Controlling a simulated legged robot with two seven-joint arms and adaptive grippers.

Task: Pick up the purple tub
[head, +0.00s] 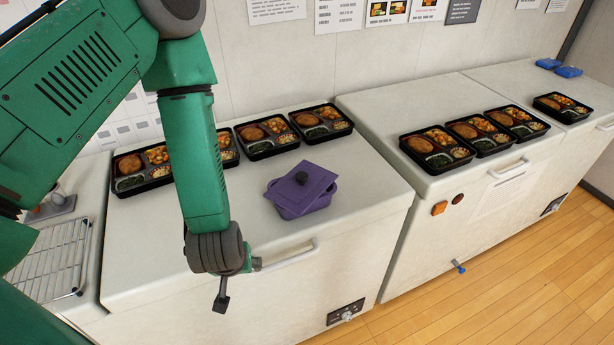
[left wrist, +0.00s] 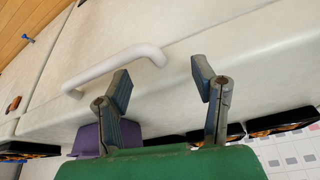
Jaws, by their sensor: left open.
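The purple tub (head: 312,203) stands on the white chest freezer near its front edge in the head view, with a purple lid with a dark knob on top that looks turned askew. Part of the tub also shows in the left wrist view (left wrist: 88,141), behind my finger and partly hidden by my green gripper body. My left gripper (head: 239,284) is open and empty, in front of the freezer's front edge, left of and nearer than the tub, not touching it. Its two fingers are spread in the left wrist view (left wrist: 161,78). My right gripper is not in view.
Bento trays (head: 268,135) line the back of this freezer, and several more (head: 437,149) stand on the freezer to the right. A white handle (head: 290,257) sticks out of the front. A wire rack (head: 52,258) lies at left. The lid right of the tub is clear.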

